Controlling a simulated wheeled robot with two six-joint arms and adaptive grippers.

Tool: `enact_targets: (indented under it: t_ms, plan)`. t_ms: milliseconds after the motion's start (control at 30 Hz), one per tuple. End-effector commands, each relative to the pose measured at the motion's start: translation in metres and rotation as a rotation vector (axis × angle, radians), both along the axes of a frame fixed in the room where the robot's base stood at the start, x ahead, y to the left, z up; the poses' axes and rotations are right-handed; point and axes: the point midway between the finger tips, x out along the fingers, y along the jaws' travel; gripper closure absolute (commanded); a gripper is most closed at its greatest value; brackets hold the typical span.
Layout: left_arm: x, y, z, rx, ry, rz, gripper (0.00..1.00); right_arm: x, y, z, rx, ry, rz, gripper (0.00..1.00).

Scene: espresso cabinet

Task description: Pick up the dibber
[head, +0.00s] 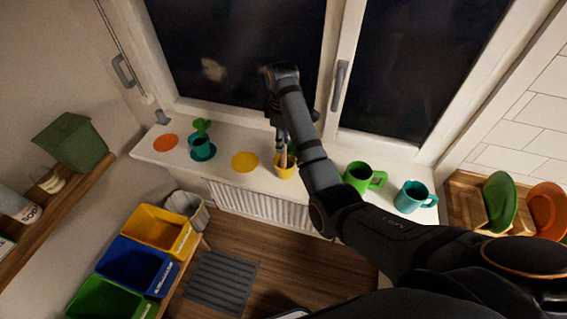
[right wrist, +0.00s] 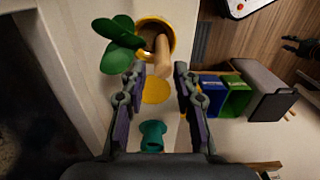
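The dibber (right wrist: 161,58) looks like a pale wooden peg standing in a yellow pot (right wrist: 145,25) beside a green leafy plant (right wrist: 117,43). In the head view the yellow pot (head: 285,172) is on the white windowsill, with the dibber (head: 284,158) rising from it, partly hidden by my gripper. My right gripper (right wrist: 157,70) is open, its two fingers apart on either side of the dibber's near end in the right wrist view. I cannot tell whether a finger touches it. In the head view my right gripper (head: 284,142) is just above the pot.
On the sill are an orange disc (head: 166,143), a teal pot (head: 202,151) with a plant, a yellow disc (head: 245,162), a green mug (head: 358,178) and a teal mug (head: 411,197). The window handle (head: 340,84) is close to my right arm. Bins (head: 160,230) stand below.

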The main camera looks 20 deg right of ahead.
Motion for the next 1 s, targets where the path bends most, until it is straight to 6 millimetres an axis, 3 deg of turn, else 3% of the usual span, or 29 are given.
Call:
enact_targets:
  t_ms: [33,233,433,500,767,1000]
  plan:
    - [0.000,0.000,-0.011,0.000,0.000,0.000,0.60,0.000,0.000,-0.011,0.000,-0.001,0.000,0.70]
    - [0.000,0.001,-0.013,0.002,0.000,-0.001,0.60,-0.001,0.000,-0.014,0.000,-0.001,-0.001,0.70]
    - [0.000,0.002,-0.044,0.002,0.001,-0.001,0.60,-0.005,-0.002,-0.050,0.000,-0.001,-0.001,0.70]
    - [-0.001,0.002,-0.032,0.002,0.002,-0.001,0.60,-0.005,-0.002,-0.052,0.000,0.001,-0.001,0.70]
    - [-0.001,0.002,-0.031,0.002,0.002,-0.001,0.60,-0.005,-0.001,-0.059,0.000,-0.002,-0.001,0.70]
    - [-0.001,0.002,-0.031,0.002,0.001,-0.001,0.60,-0.005,-0.001,-0.059,0.000,-0.002,-0.001,1.00]
